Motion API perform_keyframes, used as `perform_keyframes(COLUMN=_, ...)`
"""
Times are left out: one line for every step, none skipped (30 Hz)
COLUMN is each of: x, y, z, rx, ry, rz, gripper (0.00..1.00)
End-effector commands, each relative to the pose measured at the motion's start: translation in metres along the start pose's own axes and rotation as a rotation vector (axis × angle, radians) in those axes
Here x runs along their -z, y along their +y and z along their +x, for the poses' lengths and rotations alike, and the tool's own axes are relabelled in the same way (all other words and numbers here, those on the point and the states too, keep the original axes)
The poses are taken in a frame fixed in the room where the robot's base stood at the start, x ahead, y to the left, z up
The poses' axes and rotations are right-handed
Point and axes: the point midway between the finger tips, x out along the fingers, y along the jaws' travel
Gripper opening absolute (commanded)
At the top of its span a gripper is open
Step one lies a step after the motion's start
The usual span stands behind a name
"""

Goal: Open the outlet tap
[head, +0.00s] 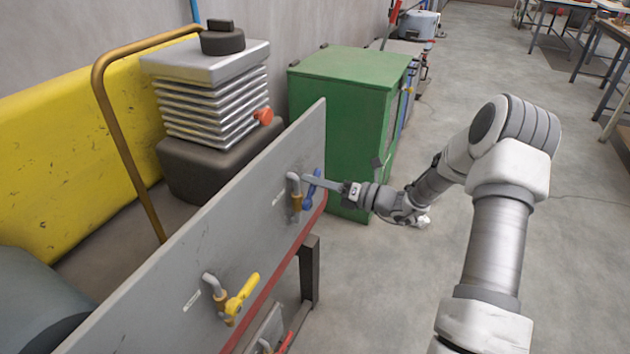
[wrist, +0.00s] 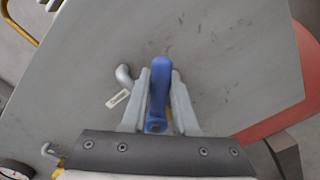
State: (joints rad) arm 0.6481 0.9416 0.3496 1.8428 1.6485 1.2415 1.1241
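Two taps are mounted on an upright grey panel (head: 235,195). The far one has a blue handle (head: 310,192) and a bent grey pipe (head: 293,180). The near one has a yellow handle (head: 242,294) and sits lower left in the head view. Labels beside them are too small to read, so I cannot tell which is the outlet tap. My gripper (head: 314,183) is at the blue handle. In the wrist view the blue handle (wrist: 160,85) stands between my two fingers (wrist: 160,100), which lie close against both sides. The yellow handle is clear of my gripper.
A green cabinet (head: 347,120) stands just behind my gripper. A brown tubular rail (head: 120,140) and a stack of grey plates (head: 212,100) are behind the panel. A red strip (head: 275,283) runs along the panel's lower edge. The floor to the right is open.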

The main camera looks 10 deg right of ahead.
Motion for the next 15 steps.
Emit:
perform_keyframes(x=0.001, y=-0.0003, z=-0.0004, rx=0.001, ry=0.001, rz=0.002, gripper=0.36)
perform_keyframes(x=0.001, y=-0.0003, z=-0.0004, rx=0.001, ry=0.001, rz=0.002, gripper=0.42)
perform_keyframes(x=0.0008, y=-0.0003, z=-0.0003, rx=0.001, ry=0.001, rz=0.002, gripper=0.49)
perform_keyframes(x=0.0007, y=-0.0003, z=-0.0003, rx=0.0, ry=0.001, rz=0.002, gripper=0.54)
perform_keyframes(x=0.0007, y=-0.0002, z=-0.0002, rx=0.0, ry=0.001, rz=0.002, gripper=0.57)
perform_keyframes(x=0.0006, y=-0.0001, z=-0.0001, rx=0.0, ry=0.001, rz=0.002, gripper=0.57)
perform_keyframes(x=0.0005, y=0.0, z=-0.0001, rx=0.0, ry=0.001, rz=0.002, gripper=0.57)
perform_keyframes(x=0.0005, y=0.0002, z=0.0, rx=-0.001, ry=0.001, rz=0.002, gripper=0.57)
perform_keyframes(x=0.0004, y=0.0003, z=0.0, rx=-0.001, ry=0.001, rz=0.001, gripper=0.57)
perform_keyframes(x=0.0003, y=0.0004, z=0.0001, rx=-0.001, ry=0.0, rz=0.001, gripper=0.57)
perform_keyframes(x=0.0003, y=0.0005, z=0.0002, rx=-0.002, ry=0.0, rz=0.001, gripper=0.57)
perform_keyframes(x=0.0002, y=0.0005, z=0.0002, rx=-0.002, ry=0.0, rz=0.002, gripper=0.57)
perform_keyframes(x=0.0003, y=0.0004, z=0.0003, rx=-0.002, ry=0.0, rz=0.004, gripper=0.57)
perform_keyframes(x=0.0004, y=0.0001, z=0.0004, rx=-0.002, ry=0.0, rz=0.007, gripper=0.57)
perform_keyframes(x=0.0006, y=-0.0005, z=0.0005, rx=-0.002, ry=0.001, rz=0.015, gripper=0.57)
